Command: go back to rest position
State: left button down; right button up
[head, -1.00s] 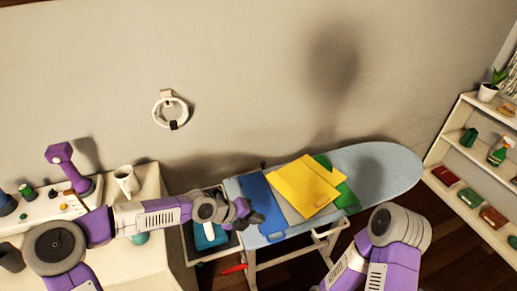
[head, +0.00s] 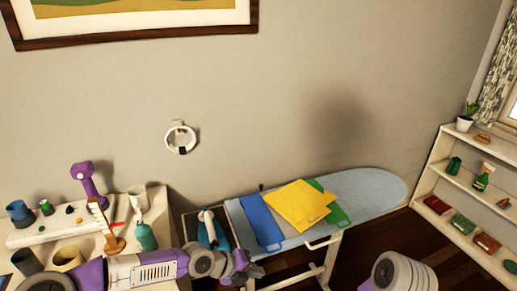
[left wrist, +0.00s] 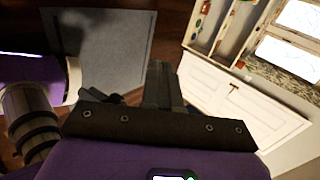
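My left gripper (head: 246,268) is low in the head view, in front of the near left end of the ironing board and apart from the folded cloths. The left wrist view shows its fingers (left wrist: 164,85) close together, with nothing seen between them. My left arm reaches in from the lower left. Of my right arm only a grey and purple link shows at the bottom right of the head view; its gripper is out of view.
The ironing board (head: 370,188) carries yellow (head: 298,204), blue (head: 260,219) and green (head: 337,214) cloths. A cluttered white counter (head: 160,207) stands at left. A shelf (head: 440,160) stands at right. Dark floor is open between board and shelf.

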pick_arm(q)
jog(key=s+d+f+n+g, duration=0.1)
jog(key=s+f+n, duration=0.3)
jog(key=f+n, duration=0.35)
jog(key=s+f+n+g, duration=0.1)
jog(key=s+f+n, duration=0.4)
jog(key=f+n, duration=0.25)
jog(key=s+a+f+n+y, duration=0.4)
jog(key=s+a+f+n, duration=0.6)
jog(key=n, duration=0.9)
jog(key=shift+s+f+g+y, duration=0.2)
jog(key=shift+f+g+y, duration=0.1)
jog(key=shift+g, duration=0.1)
jog(key=shift+d, duration=0.1)
